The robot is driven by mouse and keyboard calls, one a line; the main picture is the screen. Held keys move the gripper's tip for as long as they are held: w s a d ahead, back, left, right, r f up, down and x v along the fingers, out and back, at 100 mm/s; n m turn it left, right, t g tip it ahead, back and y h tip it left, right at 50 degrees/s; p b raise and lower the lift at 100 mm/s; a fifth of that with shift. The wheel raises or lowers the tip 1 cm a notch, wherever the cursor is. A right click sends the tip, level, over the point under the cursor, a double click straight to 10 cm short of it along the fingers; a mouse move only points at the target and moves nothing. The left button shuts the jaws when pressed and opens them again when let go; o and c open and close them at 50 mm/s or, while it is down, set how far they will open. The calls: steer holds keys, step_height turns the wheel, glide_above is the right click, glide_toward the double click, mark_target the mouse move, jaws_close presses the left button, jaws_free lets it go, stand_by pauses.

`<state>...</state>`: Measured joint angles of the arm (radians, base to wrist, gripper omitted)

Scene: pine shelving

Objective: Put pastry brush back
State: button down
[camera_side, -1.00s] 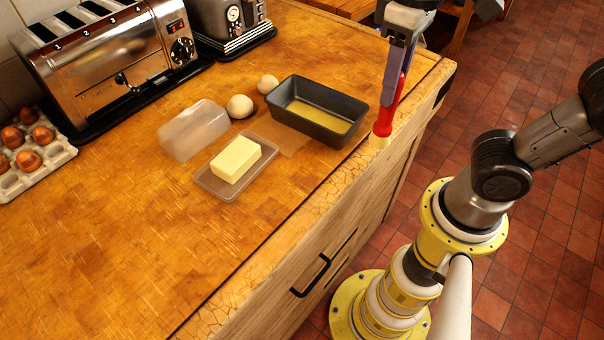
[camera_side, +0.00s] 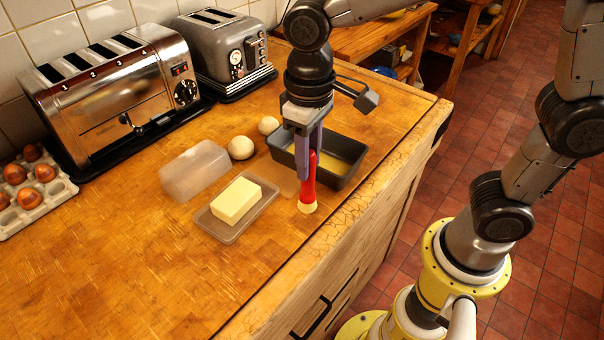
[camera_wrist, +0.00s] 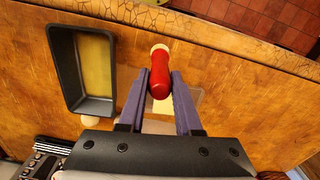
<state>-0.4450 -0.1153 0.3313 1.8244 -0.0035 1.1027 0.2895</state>
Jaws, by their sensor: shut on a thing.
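The pastry brush (camera_side: 308,192) has a red body and a pale tip that points down. My gripper (camera_side: 309,160) is shut on it and holds it roughly upright, in front of the dark loaf tin (camera_side: 345,180) and right of the butter dish (camera_side: 217,228). I cannot tell whether the pale tip touches the counter. In the wrist view the brush (camera_wrist: 160,76) sits between the two purple fingers (camera_wrist: 159,90), with the tin (camera_wrist: 67,75) to its left. The tin holds something yellow and is partly hidden by my gripper in the side view.
A butter block (camera_side: 236,201) lies on the dish, beside a clear cover (camera_side: 195,170). Two dough balls (camera_side: 241,148) sit behind. A toaster (camera_side: 115,85), a grey appliance (camera_side: 222,50) and an egg tray (camera_side: 42,205) line the back. The front left counter is clear.

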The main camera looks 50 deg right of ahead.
mark_target(302, 190)
steer(key=shift+w+a+f, duration=0.1)
steer(key=shift+w+f, duration=0.1)
steer(key=shift+f, duration=0.05)
steer(key=shift+w+a+f, duration=0.1)
steer(key=shift+w+f, duration=0.05)
steer(key=shift+f, duration=0.8)
steer(key=shift+w+a+f, duration=0.1)
steer(key=shift+w+f, duration=0.05)
steer(key=shift+f, duration=1)
steer(key=c, duration=0.6)
jaws_free()
steer(key=shift+r, duration=0.1)
